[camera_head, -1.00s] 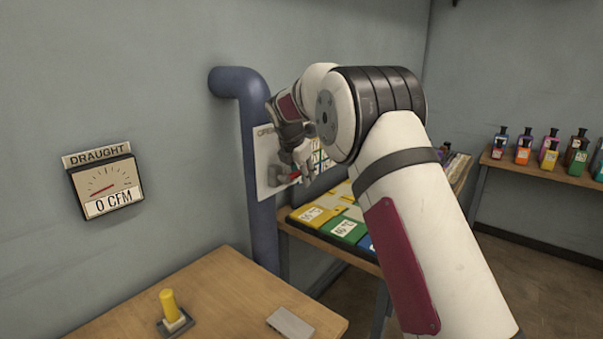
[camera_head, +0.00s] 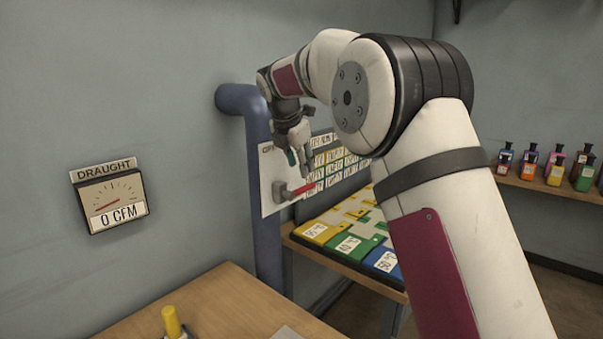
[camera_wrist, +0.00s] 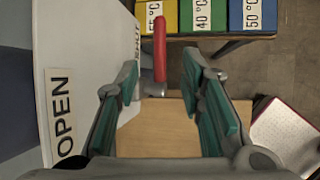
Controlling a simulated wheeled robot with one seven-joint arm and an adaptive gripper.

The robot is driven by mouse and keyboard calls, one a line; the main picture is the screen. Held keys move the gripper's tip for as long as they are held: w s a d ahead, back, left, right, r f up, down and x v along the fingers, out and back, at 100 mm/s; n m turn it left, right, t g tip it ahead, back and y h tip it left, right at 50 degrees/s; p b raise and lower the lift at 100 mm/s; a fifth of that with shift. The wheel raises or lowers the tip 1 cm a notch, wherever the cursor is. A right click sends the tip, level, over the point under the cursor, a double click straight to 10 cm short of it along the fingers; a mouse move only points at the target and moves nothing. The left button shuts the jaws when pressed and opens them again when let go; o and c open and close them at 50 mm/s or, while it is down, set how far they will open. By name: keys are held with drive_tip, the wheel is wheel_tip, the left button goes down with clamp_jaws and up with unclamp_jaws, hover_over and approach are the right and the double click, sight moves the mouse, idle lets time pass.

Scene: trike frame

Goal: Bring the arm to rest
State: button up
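My gripper (camera_head: 297,154) is raised in front of the blue pipe, just above a red lever handle (camera_head: 306,189) on a white wall plate (camera_head: 268,205). In the wrist view my gripper (camera_wrist: 170,85) shows two green-padded fingers spread apart with nothing held between them. The red lever handle (camera_wrist: 160,48) appears beyond the fingertips, apart from them. The plate (camera_wrist: 85,40) carries the words OPEN and SHUT in the wrist view. My arm spans the right half of the head view.
A draught gauge (camera_head: 108,198) reads 0 CFM. A wooden table (camera_head: 215,310) with a yellow-handled switch (camera_head: 172,322) is in front. Coloured temperature blocks (camera_head: 348,243) lie on a bench behind. Bottles stand on a shelf (camera_head: 545,187) at right. A blue pipe (camera_head: 267,245) runs down the wall.

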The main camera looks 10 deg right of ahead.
drive_tip(key=shift+s+a+r, duration=0.1)
drive_tip(key=shift+s+r, duration=0.05)
drive_tip(key=shift+r, duration=0.1)
drive_tip(key=s+d+r+m+y, duration=0.15)
drive_tip(key=s+m, duration=0.25)
drive_tip(key=s, duration=0.4)
drive_tip(key=s+r+m, duration=0.2)
drive_tip(key=s+m, duration=0.2)
drive_tip(key=s, duration=0.4)
drive_tip(key=s+d+r+m, duration=0.15)
drive_tip(key=s+m, duration=0.25)
drive_tip(key=s, duration=0.4)
drive_tip(key=s+f+m, duration=0.3)
drive_tip(key=s+m, duration=0.1)
drive_tip(key=s, duration=0.4)
drive_tip(key=s+a+f+m+y+p, duration=0.1)
drive_tip(key=s+f+m, duration=0.2)
drive_tip(key=s, duration=0.6)
drive_tip(key=s+f+m+y, duration=0.1)
drive_tip(key=s+f+m, duration=0.2)
drive_tip(key=s+m, duration=0.2)
drive_tip(key=s, duration=0.3)
drive_tip(key=shift+s+a+f+m+g+p, duration=0.3)
drive_tip(key=shift+s+f+g, duration=0.05)
drive_tip(key=shift+f+g, duration=0.05)
